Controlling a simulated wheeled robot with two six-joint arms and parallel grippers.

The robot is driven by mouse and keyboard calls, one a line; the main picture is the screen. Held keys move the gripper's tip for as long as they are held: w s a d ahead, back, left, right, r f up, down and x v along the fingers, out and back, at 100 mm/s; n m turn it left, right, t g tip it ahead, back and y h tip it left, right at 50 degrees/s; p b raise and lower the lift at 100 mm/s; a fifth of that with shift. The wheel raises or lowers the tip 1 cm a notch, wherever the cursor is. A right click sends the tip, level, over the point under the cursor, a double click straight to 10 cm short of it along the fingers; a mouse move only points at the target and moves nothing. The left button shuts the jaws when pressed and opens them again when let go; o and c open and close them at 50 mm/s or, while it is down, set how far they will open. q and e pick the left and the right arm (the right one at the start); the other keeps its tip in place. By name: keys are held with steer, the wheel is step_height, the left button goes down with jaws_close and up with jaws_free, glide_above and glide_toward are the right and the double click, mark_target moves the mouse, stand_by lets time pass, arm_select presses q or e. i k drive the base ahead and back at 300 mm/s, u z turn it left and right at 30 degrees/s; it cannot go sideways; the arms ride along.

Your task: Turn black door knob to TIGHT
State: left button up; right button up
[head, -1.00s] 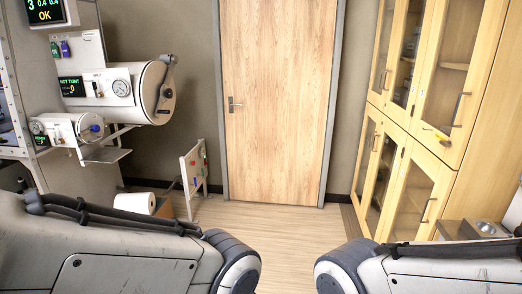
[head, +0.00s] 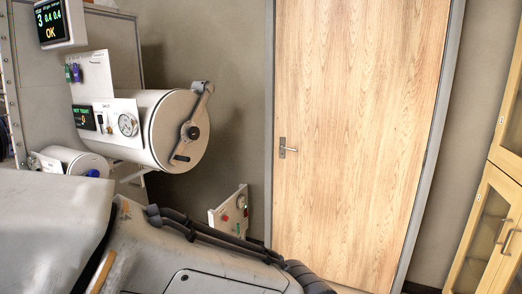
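A large white cylinder chamber (head: 125,128) juts from the wall unit on the left, with a round door (head: 176,110) on its right end. A metal bar crosses this door at a slant, with a black round knob (head: 193,132) near its middle and a dark grip at its lower end. A small display (head: 84,117) beside the gauge appears to read NOT TIGHT. Neither gripper is in view; only my arm links show along the bottom, and nothing of mine touches the knob.
A smaller cylinder with a blue knob (head: 93,173) sits below, partly hidden by my arm. A screen (head: 50,22) at top left reads OK. A low white panel (head: 229,212) stands near the wooden door (head: 350,130). A glass-front cabinet (head: 490,220) is at right.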

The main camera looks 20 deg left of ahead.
mark_target(194, 132)
steer(key=i, duration=3)
steer(key=u, duration=1.8)
